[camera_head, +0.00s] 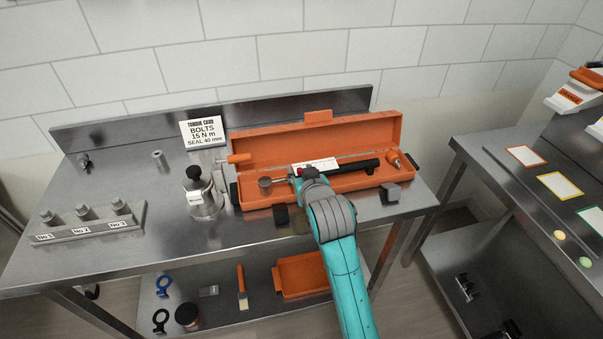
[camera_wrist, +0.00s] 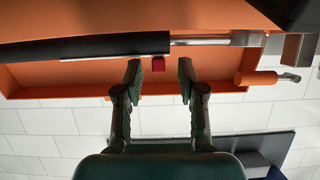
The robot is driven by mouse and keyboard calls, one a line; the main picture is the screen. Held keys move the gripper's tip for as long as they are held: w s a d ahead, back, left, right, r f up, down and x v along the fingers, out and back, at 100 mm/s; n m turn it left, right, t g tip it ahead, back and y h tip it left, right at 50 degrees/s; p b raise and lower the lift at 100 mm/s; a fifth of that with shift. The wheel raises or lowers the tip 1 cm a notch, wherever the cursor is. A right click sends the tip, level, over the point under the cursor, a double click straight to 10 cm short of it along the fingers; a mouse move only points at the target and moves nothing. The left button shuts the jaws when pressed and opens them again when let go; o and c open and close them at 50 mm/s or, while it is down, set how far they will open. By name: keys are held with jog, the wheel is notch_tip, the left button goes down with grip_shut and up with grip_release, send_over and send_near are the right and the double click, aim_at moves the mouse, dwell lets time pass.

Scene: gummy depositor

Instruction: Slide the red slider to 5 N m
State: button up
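The torque wrench (camera_head: 355,165) lies in the open orange case (camera_head: 330,192), with a black handle, a silver shaft and a white scale plate (camera_head: 322,164). Its scale marks are too small to read. The red slider (camera_head: 299,171) is a small block at the left end of the plate. In the wrist view the slider (camera_wrist: 158,65) sits beside the wrench, between my open fingertips, with a gap on both sides. My gripper (camera_wrist: 159,75) is open and empty. In the head view my gripper (camera_head: 309,174) is over the case's front side and hides part of the wrench.
A metal vessel with a black knob (camera_head: 193,173) stands left of the case. A numbered bolt block (camera_head: 88,222) is at the bench's left. An orange-handled tool (camera_wrist: 255,77) shows at right in the wrist view.

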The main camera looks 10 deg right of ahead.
jog(key=v, duration=1.2)
jog(key=s+d+f, duration=0.3)
jog(key=s+f, duration=1.2)
jog(key=s, duration=0.2)
jog(key=s+d+r+t, duration=0.1)
jog(key=s, duration=2.3)
jog(key=shift+d, duration=0.4)
